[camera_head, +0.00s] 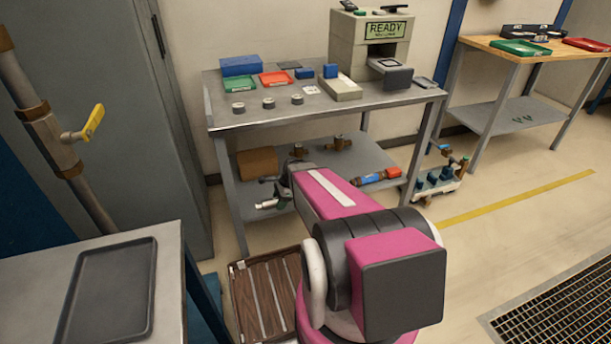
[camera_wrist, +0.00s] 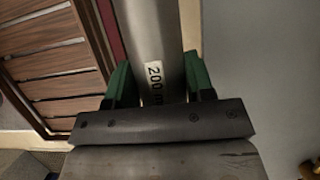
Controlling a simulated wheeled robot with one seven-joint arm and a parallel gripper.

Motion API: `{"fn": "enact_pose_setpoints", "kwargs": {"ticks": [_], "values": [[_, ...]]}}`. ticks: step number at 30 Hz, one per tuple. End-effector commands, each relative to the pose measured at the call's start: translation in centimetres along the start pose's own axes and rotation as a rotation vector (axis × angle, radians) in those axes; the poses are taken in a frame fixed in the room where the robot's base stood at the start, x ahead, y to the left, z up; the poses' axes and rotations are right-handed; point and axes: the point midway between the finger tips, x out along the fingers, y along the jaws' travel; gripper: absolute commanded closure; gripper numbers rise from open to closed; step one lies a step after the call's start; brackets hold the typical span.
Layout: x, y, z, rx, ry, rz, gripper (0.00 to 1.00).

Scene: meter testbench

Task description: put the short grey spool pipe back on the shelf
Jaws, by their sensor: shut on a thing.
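The grey spool pipe (camera_wrist: 150,35) fills the middle of the wrist view, with a white label reading "200 m" and the rest cut off. My gripper (camera_wrist: 160,85) is shut on it, with a green finger on each side. The pipe's far end runs out of the picture. In the head view my pink arm hides the gripper, and I cannot make out the pipe there. The grey lower shelf (camera_head: 368,152) of the test bench lies beyond my arm. It carries a brown box (camera_head: 257,163), brass fittings (camera_head: 338,143) and a red and blue meter piece (camera_head: 378,176).
A slatted wooden crate (camera_head: 262,298) lies on the floor and also shows in the wrist view (camera_wrist: 55,60). The bench top (camera_head: 235,122) holds trays and small parts. A table with a dark tray (camera_head: 108,290) is at front left.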

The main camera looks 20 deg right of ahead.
Motion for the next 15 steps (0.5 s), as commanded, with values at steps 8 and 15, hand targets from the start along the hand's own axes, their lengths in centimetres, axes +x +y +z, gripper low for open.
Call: {"fn": "enact_pose_setpoints", "kwargs": {"ticks": [8,15], "values": [[1.9,-3.4,-0.8,0.009,0.0,-0.003,1.0],[4.4,-7.9,-1.8,0.008,0.0,-0.002,1.0]]}}
